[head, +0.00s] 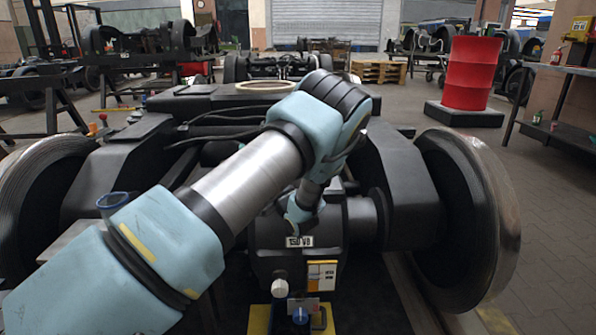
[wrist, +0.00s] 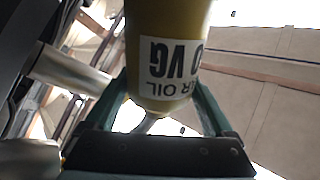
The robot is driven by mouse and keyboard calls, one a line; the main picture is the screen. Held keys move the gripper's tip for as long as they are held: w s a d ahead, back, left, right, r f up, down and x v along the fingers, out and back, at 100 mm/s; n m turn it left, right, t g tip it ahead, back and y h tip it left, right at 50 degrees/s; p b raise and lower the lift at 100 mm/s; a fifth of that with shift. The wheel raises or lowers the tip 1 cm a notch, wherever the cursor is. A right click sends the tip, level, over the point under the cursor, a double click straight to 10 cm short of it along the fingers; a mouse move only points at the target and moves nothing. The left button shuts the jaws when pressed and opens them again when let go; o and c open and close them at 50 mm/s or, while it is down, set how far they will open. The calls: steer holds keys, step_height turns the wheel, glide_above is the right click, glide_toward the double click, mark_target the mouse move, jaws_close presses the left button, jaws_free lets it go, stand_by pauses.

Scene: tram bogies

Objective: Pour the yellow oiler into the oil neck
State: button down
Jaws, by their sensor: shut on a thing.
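In the wrist view my gripper (wrist: 162,90) is shut on the yellow oiler (wrist: 168,28), with one finger on each side of it. The oiler's white label reads upside down in this view, and its upper part runs out of the frame. In the head view my arm crosses the middle and hides the oiler. A blue-rimmed round opening (head: 113,199) shows at the left behind my arm. It may be the oil neck, but I cannot tell for sure. No oil stream is visible.
A black housing with a "150 VG" plate (head: 300,241) stands in the middle of the bogie. A white knob (head: 280,288) and a blue cap (head: 300,315) sit below it. Large wheels (head: 475,215) flank it. A red drum (head: 471,73) stands at back right.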

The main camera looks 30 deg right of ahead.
steer(key=shift+r+m+t+h+p, duration=0.25)
steer(key=shift+m+t+h+p, duration=0.05)
steer(key=shift+m+h, duration=0.35)
stand_by(1.4)
steer(key=shift+d+f+m+t+h, duration=0.1)
steer(key=shift+f+m+t+h, duration=0.25)
steer(key=shift+m, duration=0.3)
steer(key=shift+d+m+t+h, duration=0.15)
steer(key=shift+m+h, duration=0.25)
steer(key=shift+m, duration=0.2)
stand_by(2.8)
